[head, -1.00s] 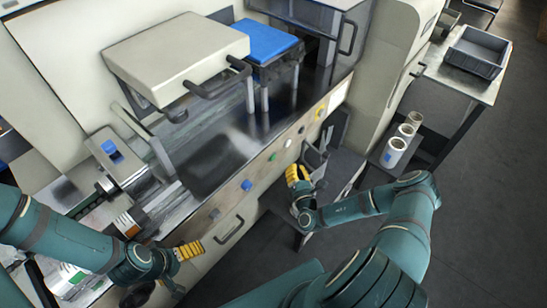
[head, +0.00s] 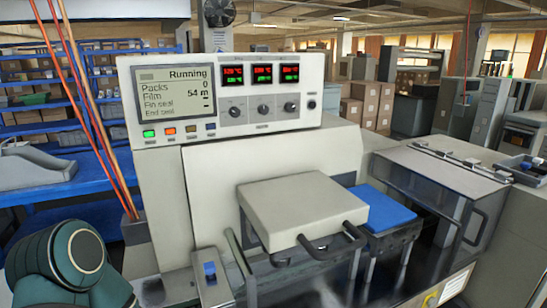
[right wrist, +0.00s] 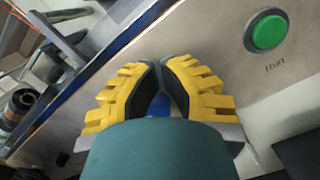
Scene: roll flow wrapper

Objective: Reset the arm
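My right gripper (right wrist: 160,75) shows only in the right wrist view. Its yellow ribbed fingers with black pads come together at the tips, with nothing seen held. A bit of blue shows in the narrow gap behind the pads; I cannot tell what it is. The gripper is in front of the machine's metal panel, to the left of and apart from a green button (right wrist: 268,32) marked "Run". In the head view a teal part of my arm (head: 75,260) shows at the lower left. My left gripper is out of view.
The wrapper's control box (head: 240,95) reads "Running", with Packs 0 and Film 54 m. Below it are a cream block with a handle (head: 300,210), a blue-topped block (head: 385,208) and a clear cover (head: 440,195). Blue shelving (head: 40,90) stands at left.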

